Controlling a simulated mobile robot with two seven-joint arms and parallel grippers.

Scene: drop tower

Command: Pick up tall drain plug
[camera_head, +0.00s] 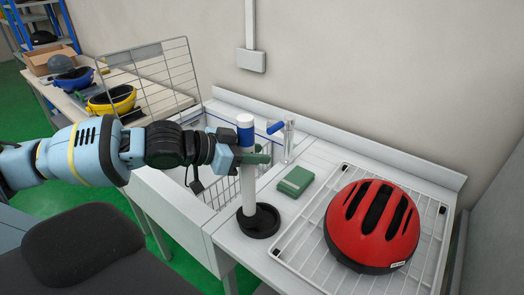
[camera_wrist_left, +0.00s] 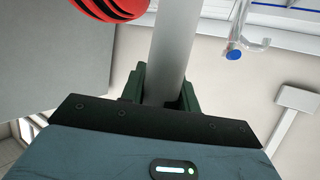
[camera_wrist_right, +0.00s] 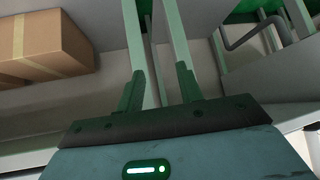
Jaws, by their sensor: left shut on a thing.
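The tall drain plug (camera_head: 248,190) is an upright white tube with a blue top band and a wide black base. It is beside the sink on the white counter; I cannot tell whether its base touches the counter. My left gripper (camera_head: 252,157) is shut on the tube just below the blue band. In the left wrist view the grey-white tube (camera_wrist_left: 174,45) runs between the two dark green fingers. My right gripper (camera_wrist_right: 159,88) is outside the head view. Its fingers are apart with nothing between them in the right wrist view.
A red helmet (camera_head: 372,225) lies on a white wire rack (camera_head: 298,240) to the right. A green sponge-like block (camera_head: 296,181) and a tap with a blue lever (camera_head: 288,138) are close by. A wire basket (camera_head: 218,192) is in the sink. A cardboard box (camera_wrist_right: 45,47) shows in the right wrist view.

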